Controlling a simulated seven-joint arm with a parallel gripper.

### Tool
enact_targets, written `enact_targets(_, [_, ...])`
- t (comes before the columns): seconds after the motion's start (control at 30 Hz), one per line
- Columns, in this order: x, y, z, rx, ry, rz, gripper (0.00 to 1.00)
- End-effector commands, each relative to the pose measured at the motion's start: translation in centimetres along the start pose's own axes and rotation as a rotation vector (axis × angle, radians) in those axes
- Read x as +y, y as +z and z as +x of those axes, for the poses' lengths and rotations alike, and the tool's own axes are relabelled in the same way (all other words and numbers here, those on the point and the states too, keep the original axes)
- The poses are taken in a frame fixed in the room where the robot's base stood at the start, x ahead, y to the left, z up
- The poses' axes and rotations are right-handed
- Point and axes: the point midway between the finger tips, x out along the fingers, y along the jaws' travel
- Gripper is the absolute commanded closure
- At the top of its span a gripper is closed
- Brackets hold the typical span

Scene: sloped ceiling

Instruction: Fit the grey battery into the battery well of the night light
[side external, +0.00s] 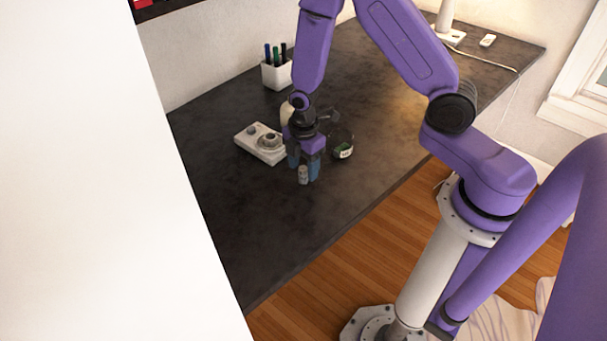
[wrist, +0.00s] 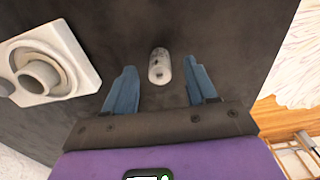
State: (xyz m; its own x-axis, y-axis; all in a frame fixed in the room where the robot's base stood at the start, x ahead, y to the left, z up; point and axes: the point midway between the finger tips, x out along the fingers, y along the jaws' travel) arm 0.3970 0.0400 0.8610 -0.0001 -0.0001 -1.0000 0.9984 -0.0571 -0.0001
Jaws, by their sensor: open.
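The grey battery (side external: 303,176) is a small cylinder standing on the dark table; it also shows in the wrist view (wrist: 159,66), between and slightly beyond the fingertips. My gripper (side external: 304,168) points down at the battery with its blue fingers apart. In the wrist view my gripper (wrist: 161,75) is open, with a gap between the battery and each finger. The night light (side external: 255,151) is a white block left of the gripper, with a raised round well (side external: 268,141). The wrist view shows the night light (wrist: 83,78) at left, with the well (wrist: 40,76) seeming empty.
A dark round object with a green-and-white label (side external: 342,151) stands close right of my gripper. A cream-coloured object (side external: 286,113) is partly hidden behind it. A white pen cup (side external: 276,75) stands at the back. The table (side external: 250,220) is clear towards its front left.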

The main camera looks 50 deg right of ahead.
Motion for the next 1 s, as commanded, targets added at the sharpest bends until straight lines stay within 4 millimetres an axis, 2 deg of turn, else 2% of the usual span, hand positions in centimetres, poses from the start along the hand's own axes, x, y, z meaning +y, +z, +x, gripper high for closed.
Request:
enact_targets(0.23, [0.0, 0.0, 0.1, 0.000, 0.001, 0.000, 0.43])
enact_targets(0.4, [0.0, 0.0, 0.1, 0.000, 0.001, 0.000, 0.99])
enact_targets(0.77, [0.0, 0.0, -0.1, 0.000, 0.001, 0.000, 1.00])
enact_targets(1.0, [0.1, -0.1, -1.4, 0.001, 0.003, 0.000, 1.00])
